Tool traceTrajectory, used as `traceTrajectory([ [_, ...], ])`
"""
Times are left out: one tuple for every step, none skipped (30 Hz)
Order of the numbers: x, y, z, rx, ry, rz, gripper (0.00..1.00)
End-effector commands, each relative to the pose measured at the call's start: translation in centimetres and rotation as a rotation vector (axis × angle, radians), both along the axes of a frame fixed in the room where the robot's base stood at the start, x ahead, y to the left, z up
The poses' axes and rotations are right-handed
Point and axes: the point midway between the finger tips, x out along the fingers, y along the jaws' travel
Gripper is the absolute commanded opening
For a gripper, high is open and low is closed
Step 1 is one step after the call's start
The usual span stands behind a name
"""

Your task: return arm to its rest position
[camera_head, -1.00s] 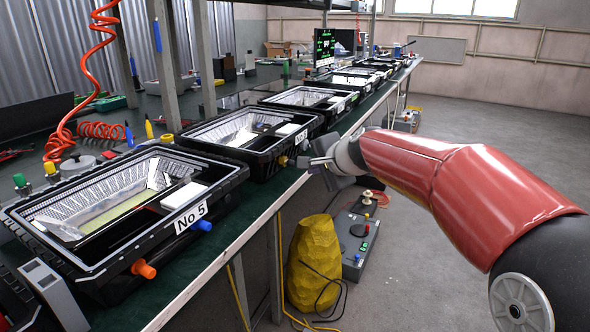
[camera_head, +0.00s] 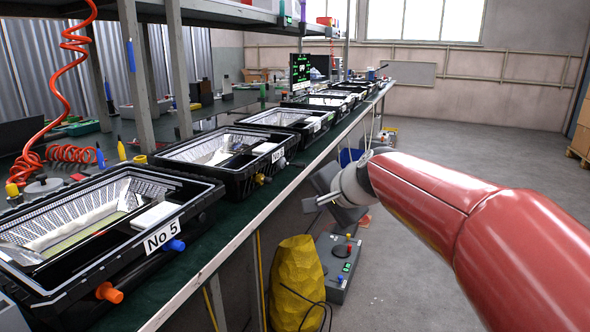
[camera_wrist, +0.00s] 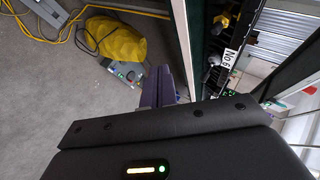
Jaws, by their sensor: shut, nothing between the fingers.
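My gripper (camera_head: 309,204) is at the end of my red arm in the head view, off the bench's edge and above the floor. Its fingers point left toward the bench and hold nothing. In the wrist view the fingers (camera_wrist: 160,88) are together, with floor on one side and the bench edge on the other. The nearest floodlight housing, labelled No 5 (camera_head: 110,222), sits on the bench to the left. My gripper touches no housing.
The green-topped bench (camera_head: 200,247) runs along the left with several black housings in a row. A yellow sack (camera_head: 297,285) and a grey control box with buttons (camera_head: 338,262) stand on the floor below my gripper. The floor at the right (camera_head: 440,140) is clear.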

Motion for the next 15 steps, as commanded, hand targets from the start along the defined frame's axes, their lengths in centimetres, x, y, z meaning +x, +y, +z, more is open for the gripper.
traceTrajectory([
  [-2.9,-1.0,-0.4,-0.085,-0.008,0.031,0.00],
  [-4.6,-1.7,-0.9,-0.144,-0.009,0.054,0.00],
  [-7.1,-2.9,-1.7,-0.224,-0.007,0.087,0.00],
  [-8.9,-3.7,-2.4,-0.285,-0.004,0.112,0.00],
  [-10.7,-4.6,-3.0,-0.342,0.000,0.136,0.00],
  [-13.1,-5.8,-4.0,-0.416,0.007,0.171,0.00],
  [-14.9,-6.7,-4.8,-0.469,0.015,0.194,0.00],
  [-16.6,-7.6,-5.6,-0.518,0.024,0.219,0.00],
  [-18.7,-8.6,-6.7,-0.580,0.035,0.250,0.00],
  [-20.2,-9.4,-7.5,-0.623,0.043,0.274,0.00],
  [-21.5,-10.1,-8.2,-0.661,0.051,0.296,0.00],
  [-23.1,-11.0,-9.2,-0.704,0.064,0.321,0.00],
  [-24.2,-11.5,-9.9,-0.734,0.072,0.340,0.00],
  [-25.1,-12.0,-10.4,-0.759,0.080,0.356,0.00],
  [-26.2,-12.6,-11.1,-0.788,0.087,0.375,0.00],
])
